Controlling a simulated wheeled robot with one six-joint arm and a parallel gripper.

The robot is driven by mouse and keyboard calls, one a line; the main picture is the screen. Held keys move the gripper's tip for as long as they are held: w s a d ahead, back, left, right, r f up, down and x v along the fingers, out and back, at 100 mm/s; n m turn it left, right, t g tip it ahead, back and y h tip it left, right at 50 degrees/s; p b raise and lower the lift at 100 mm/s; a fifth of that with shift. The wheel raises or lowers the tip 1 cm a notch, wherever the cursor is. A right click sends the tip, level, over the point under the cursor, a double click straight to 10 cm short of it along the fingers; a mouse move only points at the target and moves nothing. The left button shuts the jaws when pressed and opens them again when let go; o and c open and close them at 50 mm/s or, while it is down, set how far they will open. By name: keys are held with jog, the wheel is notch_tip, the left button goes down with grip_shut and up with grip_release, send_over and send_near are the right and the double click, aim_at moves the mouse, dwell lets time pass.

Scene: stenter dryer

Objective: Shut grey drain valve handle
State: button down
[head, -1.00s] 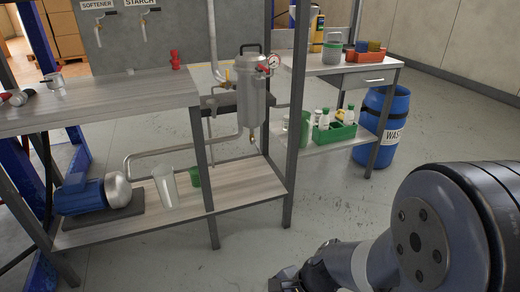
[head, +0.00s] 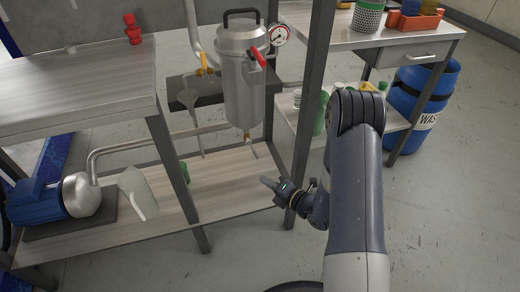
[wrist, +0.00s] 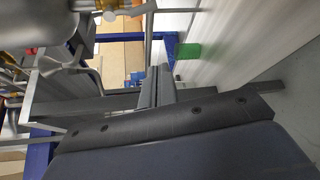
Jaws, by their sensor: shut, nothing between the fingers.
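The steel filter vessel (head: 243,85) hangs upright in the rack. Below it is a small brass drain valve (head: 247,135) with a short grey handle (head: 254,150) slanting down and right. In the wrist view the vessel (wrist: 35,22) lies across the top left, with the brass fitting (wrist: 122,10) at its end. The handle is hard to make out there. My gripper (head: 266,182) is shut and empty, below and slightly right of the handle and apart from it. Its fingers (wrist: 160,85) also show in the wrist view.
A rack post (head: 312,110) stands right of the vessel, close to my arm. The lower shelf (head: 235,188) holds a plastic jug (head: 137,190) and a blue pump (head: 38,203). A red-handled valve (head: 257,57) and a gauge (head: 279,35) sit on the vessel. Open floor lies to the right.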

aim_at(253, 150)
jog(key=b+x, duration=0.2)
jog(key=x, duration=0.8)
jog(key=shift+w+d+r, duration=0.2)
jog(key=shift+w+d, duration=0.1)
jog(key=shift+d, duration=0.3)
jog(key=shift+w+d+r, duration=0.2)
jog(key=shift+w+d, duration=0.15)
jog(key=shift+d, duration=0.2)
jog(key=shift+w+d+r, duration=0.2)
jog(key=shift+w+d, duration=0.1)
jog(key=shift+d, duration=0.3)
jog(key=shift+d+h, duration=0.15)
jog(key=shift+h, duration=0.15)
